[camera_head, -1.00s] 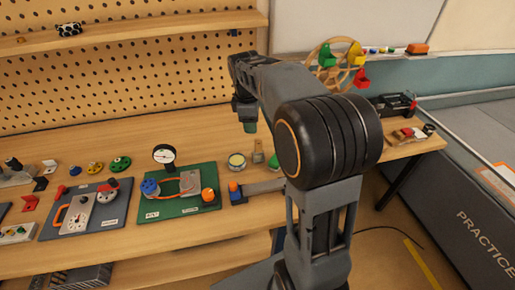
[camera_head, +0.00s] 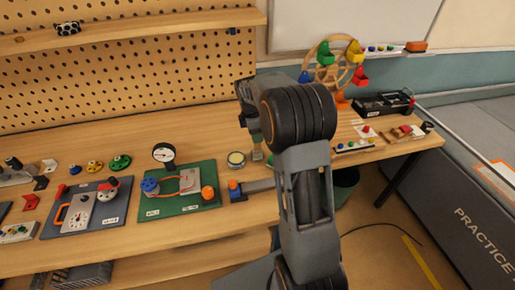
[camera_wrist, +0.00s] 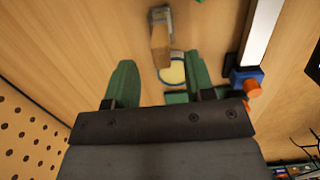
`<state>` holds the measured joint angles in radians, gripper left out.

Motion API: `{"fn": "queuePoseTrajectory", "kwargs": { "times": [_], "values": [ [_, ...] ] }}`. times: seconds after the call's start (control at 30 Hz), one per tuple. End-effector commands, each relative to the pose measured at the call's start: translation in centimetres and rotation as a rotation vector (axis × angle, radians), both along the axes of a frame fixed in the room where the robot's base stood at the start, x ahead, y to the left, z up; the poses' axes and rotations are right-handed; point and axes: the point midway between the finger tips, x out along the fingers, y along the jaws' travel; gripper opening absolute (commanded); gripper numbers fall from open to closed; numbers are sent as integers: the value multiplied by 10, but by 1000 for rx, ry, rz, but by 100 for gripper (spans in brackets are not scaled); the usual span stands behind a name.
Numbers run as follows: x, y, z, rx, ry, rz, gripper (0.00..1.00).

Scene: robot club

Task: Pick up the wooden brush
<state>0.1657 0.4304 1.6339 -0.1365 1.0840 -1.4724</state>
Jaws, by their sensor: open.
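The wooden brush (camera_wrist: 161,42) shows in the wrist view as a tan wooden block with a grey end, lying on the wooden bench just beyond my fingertips. In the head view, the brush (camera_head: 257,155) shows only partly, below my wrist and beside a round yellow-topped tin (camera_head: 236,159). My gripper (camera_wrist: 160,78) has two green fingers spread apart with nothing held between them. The tin's pale yellow disc (camera_wrist: 174,70) shows between the fingers, near the right one. In the head view my arm hides much of the gripper.
A green board (camera_head: 180,208) with a gauge and an orange knob stands left of the brush. A grey bar with a blue-orange end (camera_head: 250,187) lies in front. A coloured wheel model (camera_head: 327,66) stands at the back right. A pegboard (camera_head: 130,60) rises behind the bench.

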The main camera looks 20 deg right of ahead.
Motion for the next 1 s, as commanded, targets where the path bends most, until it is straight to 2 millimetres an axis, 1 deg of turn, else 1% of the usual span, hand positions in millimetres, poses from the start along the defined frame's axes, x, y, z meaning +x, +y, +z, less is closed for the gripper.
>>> {"fn": "queuePoseTrajectory", "kwargs": {
  "times": [0.2, 0.3, 0.43, 0.67, 0.77, 1.0],
  "values": [
    [-4, -6, -28, 1, 5, -1, 49],
    [-3, -7, -39, 1, 3, 0, 49],
    [-3, -8, -47, -1, 2, 0, 49],
    [-3, -8, -48, 0, 1, 0, 49],
    [-3, -8, -48, 0, 1, 0, 41],
    [-3, -8, -48, 0, 1, 0, 18]
  ]
}}
